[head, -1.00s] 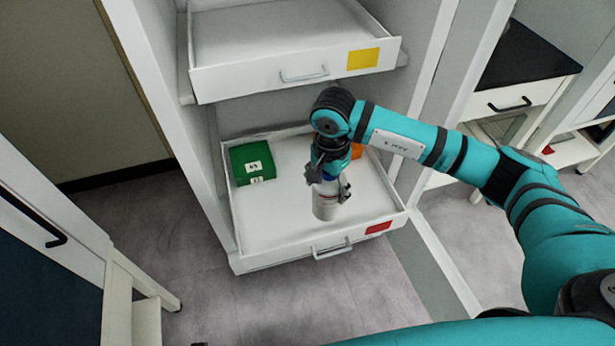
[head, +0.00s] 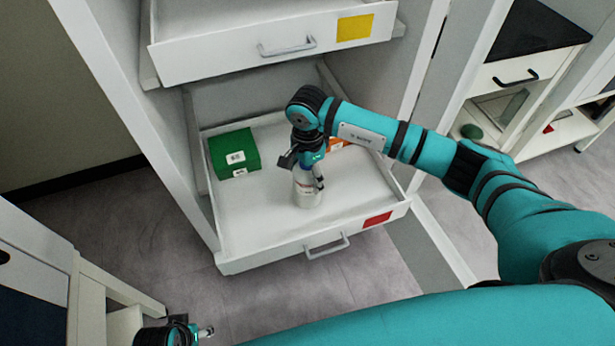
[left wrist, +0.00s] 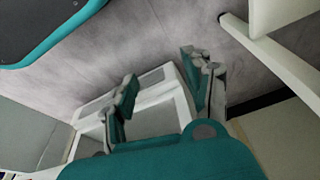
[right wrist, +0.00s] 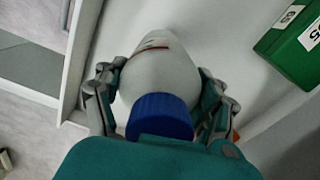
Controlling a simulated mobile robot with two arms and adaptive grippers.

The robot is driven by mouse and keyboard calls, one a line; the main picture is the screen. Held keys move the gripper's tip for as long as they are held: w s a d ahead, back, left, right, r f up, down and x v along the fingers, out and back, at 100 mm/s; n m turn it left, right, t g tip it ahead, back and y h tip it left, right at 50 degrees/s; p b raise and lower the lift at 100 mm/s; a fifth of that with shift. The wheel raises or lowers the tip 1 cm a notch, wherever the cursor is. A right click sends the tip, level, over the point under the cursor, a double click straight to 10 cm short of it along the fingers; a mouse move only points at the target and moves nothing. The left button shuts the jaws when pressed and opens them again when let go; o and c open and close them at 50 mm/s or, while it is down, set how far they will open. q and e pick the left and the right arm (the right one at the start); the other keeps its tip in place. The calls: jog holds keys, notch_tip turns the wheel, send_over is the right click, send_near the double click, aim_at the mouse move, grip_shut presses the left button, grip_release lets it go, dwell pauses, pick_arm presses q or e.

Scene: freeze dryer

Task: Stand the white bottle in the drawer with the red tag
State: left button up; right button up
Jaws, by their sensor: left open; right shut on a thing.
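The white bottle (head: 306,194) with a blue cap is upright over the floor of the lower drawer, whose front panel (head: 262,259) carries a red tag (head: 377,219). I cannot tell whether its base touches the drawer floor. My right gripper (head: 308,174) is shut on the bottle from above. In the right wrist view the bottle (right wrist: 150,72) sits between the fingers (right wrist: 155,92), its blue cap toward the wrist. My left gripper (left wrist: 163,90) is open and empty, away from the drawer; part of it shows at the bottom left of the head view.
A green box (head: 234,153) stands at the drawer's back left; an orange thing (head: 337,144) is partly hidden behind my right arm. An upper drawer with a yellow tag (head: 354,27) hangs open above. The drawer floor left of the bottle is free.

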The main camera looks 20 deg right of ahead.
jog(key=shift+f, duration=0.6)
pick_arm(q)
jog(key=shift+r, duration=0.35)
pick_arm(e)
jog(key=shift+w, duration=0.1)
jog(key=shift+f, duration=0.1)
jog(key=o, duration=1.7)
pick_arm(q)
jog(key=shift+r, duration=0.3)
jog(key=shift+w, duration=0.1)
pick_arm(e)
jog(key=shift+r, duration=0.4)
pick_arm(q)
jog(key=f, duration=0.1)
jog(key=f+p, duration=0.1)
jog(key=f, duration=0.1)
jog(key=s+f, duration=0.1)
jog(key=f, duration=0.1)
jog(key=shift+f, duration=0.2)
pick_arm(e)
notch_tip(320, 180, up, 11)
jog(key=shift+r, duration=0.15)
